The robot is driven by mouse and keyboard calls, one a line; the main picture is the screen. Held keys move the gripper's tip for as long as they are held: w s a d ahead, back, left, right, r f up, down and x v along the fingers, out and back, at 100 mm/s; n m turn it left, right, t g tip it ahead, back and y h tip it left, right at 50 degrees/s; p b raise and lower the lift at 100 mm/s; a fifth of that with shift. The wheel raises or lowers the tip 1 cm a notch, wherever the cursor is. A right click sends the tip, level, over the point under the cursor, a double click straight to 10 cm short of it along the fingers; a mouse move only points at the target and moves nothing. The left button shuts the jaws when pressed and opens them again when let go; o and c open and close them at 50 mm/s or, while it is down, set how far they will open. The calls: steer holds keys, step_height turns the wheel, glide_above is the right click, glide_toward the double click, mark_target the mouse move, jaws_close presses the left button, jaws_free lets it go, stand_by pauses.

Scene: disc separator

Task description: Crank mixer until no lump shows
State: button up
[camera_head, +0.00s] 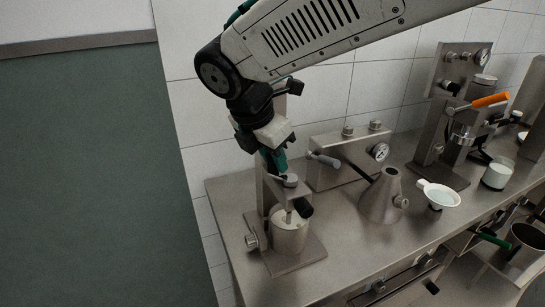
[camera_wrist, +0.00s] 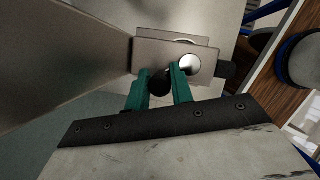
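The mixer (camera_head: 289,236) stands at the left end of the steel counter. It has a metal cup under an upright bracket, with a shaft going down into the cup. The bracket (camera_wrist: 150,53) fills the upper middle of the wrist view, with a shiny round cap (camera_wrist: 190,64) on it. My gripper (camera_head: 275,163) is at the mixer's top, pointing down. In the wrist view its two green fingers stand either side of a black crank knob (camera_wrist: 160,83), with no clear gap. A second black knob (camera_head: 303,207) sticks out at the front. The cup's contents cannot be made out.
A metal box with a gauge (camera_head: 345,158) stands behind the mixer. A steel cone flask (camera_head: 382,197), a white strainer (camera_head: 438,194), a glass of pale liquid (camera_head: 497,173) and an orange-handled press (camera_head: 489,101) stand to the right. The counter before the flask is clear.

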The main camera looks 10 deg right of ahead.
steer(key=o, duration=0.3)
steer(key=v, duration=0.7)
steer(key=shift+r, duration=0.35)
steer(key=shift+s+a, duration=0.15)
